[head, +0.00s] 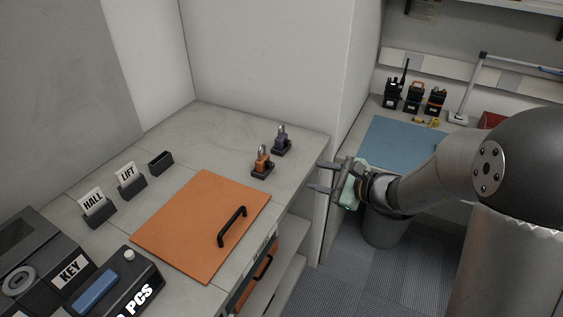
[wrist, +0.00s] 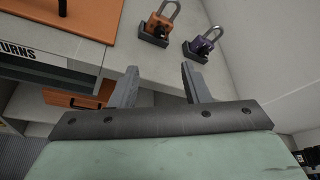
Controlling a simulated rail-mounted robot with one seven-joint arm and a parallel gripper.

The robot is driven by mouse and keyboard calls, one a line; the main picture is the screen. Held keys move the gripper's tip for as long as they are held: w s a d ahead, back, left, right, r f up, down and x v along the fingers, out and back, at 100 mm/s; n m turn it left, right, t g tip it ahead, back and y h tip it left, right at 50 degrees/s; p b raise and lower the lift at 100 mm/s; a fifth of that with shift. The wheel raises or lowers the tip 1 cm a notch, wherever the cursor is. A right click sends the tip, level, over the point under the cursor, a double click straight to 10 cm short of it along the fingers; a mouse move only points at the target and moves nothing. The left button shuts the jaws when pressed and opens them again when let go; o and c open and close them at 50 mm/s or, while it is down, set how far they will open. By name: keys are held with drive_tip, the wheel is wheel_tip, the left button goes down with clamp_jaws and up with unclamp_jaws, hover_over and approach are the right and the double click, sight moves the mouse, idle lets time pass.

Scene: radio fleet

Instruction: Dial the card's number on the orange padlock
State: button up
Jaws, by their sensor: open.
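The orange padlock (head: 263,161) stands on a small dark base near the back right of the grey counter (head: 215,124). It also shows in the wrist view (wrist: 161,22), shackle up. A purple padlock (head: 281,141) stands on its own base just behind it, and in the wrist view (wrist: 201,45) to its right. My gripper (head: 316,178) is open and empty, off the counter's right edge and apart from both padlocks. Two cards in dark holders read HALL (head: 94,202) and LIFT (head: 127,175). No number is readable on either card, and the padlock's dials cannot be made out.
An orange board (head: 190,205) with a black handle (head: 232,227) lies on the counter. A KEY box (head: 75,268) is at front left. Radios (head: 413,97) stand behind a blue mat (head: 400,140). A wall rises close behind the padlocks.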

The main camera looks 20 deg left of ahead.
sight(271, 165)
drive_tip(key=p+x, duration=0.2)
drive_tip(key=x, duration=1.3)
drive_tip(key=shift+f+p, duration=0.1)
drive_tip(key=shift+p, duration=0.2)
clamp_jaws()
